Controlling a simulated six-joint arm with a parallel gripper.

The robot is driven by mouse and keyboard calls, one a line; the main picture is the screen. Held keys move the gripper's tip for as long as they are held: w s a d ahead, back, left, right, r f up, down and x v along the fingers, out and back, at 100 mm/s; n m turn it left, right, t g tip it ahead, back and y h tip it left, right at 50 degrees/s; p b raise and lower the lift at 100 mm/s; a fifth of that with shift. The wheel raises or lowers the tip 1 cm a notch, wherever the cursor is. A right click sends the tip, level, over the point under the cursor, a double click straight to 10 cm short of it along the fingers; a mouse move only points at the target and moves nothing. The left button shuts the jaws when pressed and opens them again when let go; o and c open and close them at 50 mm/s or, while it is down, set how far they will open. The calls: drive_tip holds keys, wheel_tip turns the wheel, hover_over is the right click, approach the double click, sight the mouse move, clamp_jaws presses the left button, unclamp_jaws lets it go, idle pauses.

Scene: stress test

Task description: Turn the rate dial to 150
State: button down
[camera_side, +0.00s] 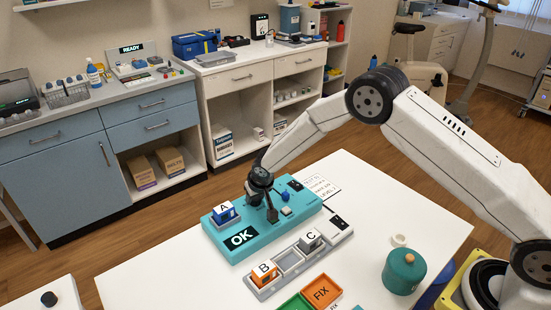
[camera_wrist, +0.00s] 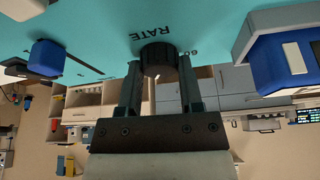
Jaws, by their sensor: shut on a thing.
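The rate dial (camera_wrist: 158,59) is a round black knob on a teal panel (camera_wrist: 100,35). The label RATE shows upside down beside it in the wrist view, with a partly hidden marking that seems to read 60. My gripper (camera_wrist: 160,75) has one finger on each side of the dial and is shut on it. In the side view my gripper (camera_side: 270,210) reaches down onto the teal device (camera_side: 300,216), and the dial is hidden behind it. The dial's pointer and its present setting cannot be read.
A blue block marked A (camera_side: 224,212) and an OK display (camera_side: 241,238) sit left of my gripper. A grey tray (camera_side: 291,262) holds blocks B and C in front. A teal canister (camera_side: 404,272) and orange and green bins stand on the white table. The table's front left is clear.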

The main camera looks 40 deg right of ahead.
drive_tip(key=shift+m+h, duration=0.7)
drive_tip(key=shift+m, duration=1)
drive_tip(key=shift+w+a+m+g+h, duration=0.1)
drive_tip(key=shift+m+g+h, duration=0.5)
drive_tip(key=shift+m, duration=1.4)
drive_tip(key=shift+c, duration=1.2)
unclamp_jaws()
drive_tip(key=shift+r, duration=0.1)
drive_tip(key=v, duration=0.7)
drive_tip(key=shift+r, duration=0.25)
drive_tip(key=shift+r, duration=0.1)
